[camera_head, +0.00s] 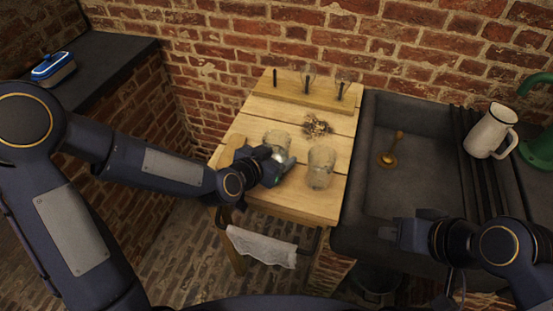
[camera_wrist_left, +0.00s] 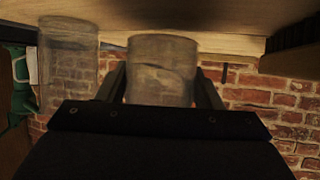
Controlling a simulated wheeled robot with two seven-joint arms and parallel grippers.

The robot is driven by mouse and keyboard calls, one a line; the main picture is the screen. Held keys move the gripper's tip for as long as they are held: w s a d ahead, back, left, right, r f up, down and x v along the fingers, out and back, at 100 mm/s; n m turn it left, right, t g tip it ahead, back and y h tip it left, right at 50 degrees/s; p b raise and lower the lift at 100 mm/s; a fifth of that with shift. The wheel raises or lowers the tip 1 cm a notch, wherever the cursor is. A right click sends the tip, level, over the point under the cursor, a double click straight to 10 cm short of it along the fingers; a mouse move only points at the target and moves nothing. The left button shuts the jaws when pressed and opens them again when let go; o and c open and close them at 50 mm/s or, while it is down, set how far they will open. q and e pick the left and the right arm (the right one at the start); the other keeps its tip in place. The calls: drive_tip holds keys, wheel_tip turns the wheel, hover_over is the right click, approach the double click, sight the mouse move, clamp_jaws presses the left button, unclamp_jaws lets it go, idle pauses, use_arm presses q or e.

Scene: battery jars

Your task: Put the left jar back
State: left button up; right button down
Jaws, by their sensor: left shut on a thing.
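My left gripper (camera_head: 279,156) is shut on a clear glass jar (camera_head: 277,139) over the wooden table. In the left wrist view that jar (camera_wrist_left: 161,72) sits between the two fingers; I cannot tell whether it touches the table. A second glass jar (camera_head: 321,166) stands on the table to the right of the gripper and also shows in the left wrist view (camera_wrist_left: 68,62). At the table's back is a wooden rack (camera_head: 290,92) with dark upright pegs. The left peg (camera_head: 275,78) looks bare; faint glass shows around the other two. My right gripper (camera_head: 395,235) is over the sink's front edge; its jaws are unclear.
A small brown pile (camera_head: 316,126) lies on the table (camera_head: 238,129) in front of the rack. A brick wall stands behind. A white cloth (camera_head: 262,246) hangs in front.

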use_arm(q)
drive_tip(key=shift+f, duration=0.75)
drive_tip(key=shift+f, duration=0.15)
drive_tip(key=o, duration=1.1)
drive_tip(key=shift+o, duration=0.2)
